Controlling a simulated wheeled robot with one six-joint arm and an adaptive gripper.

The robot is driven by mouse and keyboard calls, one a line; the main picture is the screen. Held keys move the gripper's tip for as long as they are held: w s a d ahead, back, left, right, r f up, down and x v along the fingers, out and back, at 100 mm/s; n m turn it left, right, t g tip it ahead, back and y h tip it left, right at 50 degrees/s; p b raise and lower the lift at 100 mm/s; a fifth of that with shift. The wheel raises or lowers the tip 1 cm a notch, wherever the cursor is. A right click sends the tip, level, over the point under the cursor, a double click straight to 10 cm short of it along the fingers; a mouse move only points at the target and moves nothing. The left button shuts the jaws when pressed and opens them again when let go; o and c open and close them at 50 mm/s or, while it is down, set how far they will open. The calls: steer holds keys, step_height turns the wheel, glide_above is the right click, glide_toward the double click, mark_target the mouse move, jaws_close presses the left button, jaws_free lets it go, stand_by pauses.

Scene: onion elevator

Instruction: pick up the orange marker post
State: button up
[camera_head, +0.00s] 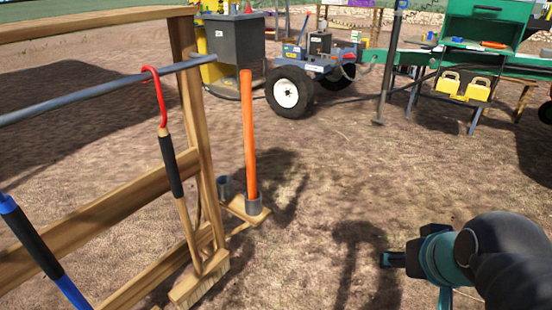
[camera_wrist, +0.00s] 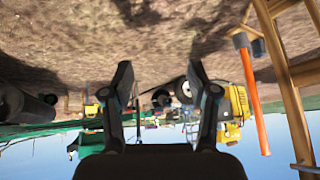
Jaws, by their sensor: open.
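The orange marker post (camera_head: 248,135) stands nearly upright in the head view, left of centre, with its foot in a grey socket (camera_head: 253,205) on a low wooden board. My gripper (camera_head: 400,262) is at the lower right, well to the right of the post and apart from it. In the wrist view, which is upside down, my gripper (camera_wrist: 160,85) has its two fingers spread with nothing between them. The post (camera_wrist: 255,100) shows there to the right of the fingers, outside them.
A wooden rack (camera_head: 190,110) with a grey rail (camera_head: 110,92) stands left of the post, holding a red-hooked tool (camera_head: 172,165) and a blue-and-black handle (camera_head: 35,245). An empty grey socket (camera_head: 225,187) is beside the post. A wheeled cart (camera_head: 320,65) stands behind. Ground between post and gripper is clear.

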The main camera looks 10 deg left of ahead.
mark_target(249, 168)
steer(key=w+a+r+n+t+y+b, duration=0.1)
steer(key=w+a+t+y+b, duration=0.15)
steer(key=w+a, duration=0.9)
steer(key=w+a+r+t+y+b, duration=0.15)
steer(key=w+a+t, duration=0.25)
steer(key=w+a, duration=0.75)
steer(key=w+a+f+m+t+h, duration=0.1)
steer(key=w+a+f, duration=0.15)
steer(key=a, duration=0.35)
steer(key=w+a+f+t+h, duration=0.1)
steer(key=a+f+t, duration=0.15)
steer(key=a, duration=0.35)
steer(key=s+a+f+m+t+h+b, duration=0.1)
steer(key=s+a+f+h, duration=0.1)
steer(key=a+f, duration=0.15)
steer(key=s+a+f+m+h+b, duration=0.1)
steer(key=s+a+f+h, duration=0.15)
steer(key=f, duration=0.25)
steer(key=w, duration=0.9)
steer(key=w+d, duration=0.1)
steer(key=w, duration=0.4)
steer(key=shift+w+f+b, duration=0.1)
steer(key=shift+w+b, duration=0.05)
steer(key=shift+b, duration=0.15)
steer(key=shift+a, duration=0.1)
jaws_close()
